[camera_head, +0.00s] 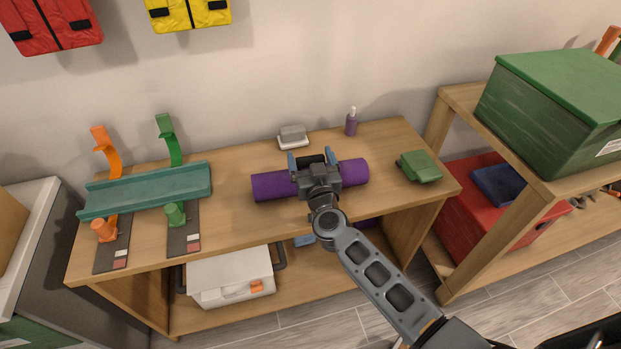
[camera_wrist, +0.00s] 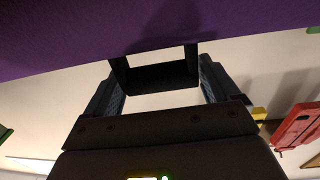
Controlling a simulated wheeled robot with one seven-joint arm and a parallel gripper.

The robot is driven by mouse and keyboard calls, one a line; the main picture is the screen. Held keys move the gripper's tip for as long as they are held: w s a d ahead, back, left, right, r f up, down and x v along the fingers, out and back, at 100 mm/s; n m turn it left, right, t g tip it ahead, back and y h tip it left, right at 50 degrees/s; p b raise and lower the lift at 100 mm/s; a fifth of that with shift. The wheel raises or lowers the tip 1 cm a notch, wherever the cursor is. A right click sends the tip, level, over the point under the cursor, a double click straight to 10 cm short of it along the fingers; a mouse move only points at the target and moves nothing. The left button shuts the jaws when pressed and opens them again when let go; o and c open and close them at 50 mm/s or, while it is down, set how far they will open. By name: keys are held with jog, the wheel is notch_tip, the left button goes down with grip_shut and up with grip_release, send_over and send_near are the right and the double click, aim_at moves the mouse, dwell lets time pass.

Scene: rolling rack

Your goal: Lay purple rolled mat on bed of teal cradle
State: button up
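The purple rolled mat (camera_head: 268,187) lies lengthwise across the middle of the wooden table in the head view. It also fills the top of the wrist view (camera_wrist: 60,30). The teal cradle (camera_head: 150,188) is a long trough at the table's left end, and its bed looks empty. My gripper (camera_head: 311,158) is over the middle of the mat and hides part of it. Whether the gripper touches the mat is unclear.
Orange (camera_head: 104,150) and green (camera_head: 167,138) hooked uprights rise behind the cradle, with pegs in front. A grey block on a white dish (camera_head: 292,137), a purple bottle (camera_head: 351,123) and a folded green cloth (camera_head: 419,167) stand on the table. A shelf with a green box (camera_head: 550,110) is right.

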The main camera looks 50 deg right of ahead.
jog(key=c, duration=1.1)
jog(key=shift+c, duration=0.2)
jog(key=shift+r, duration=0.1)
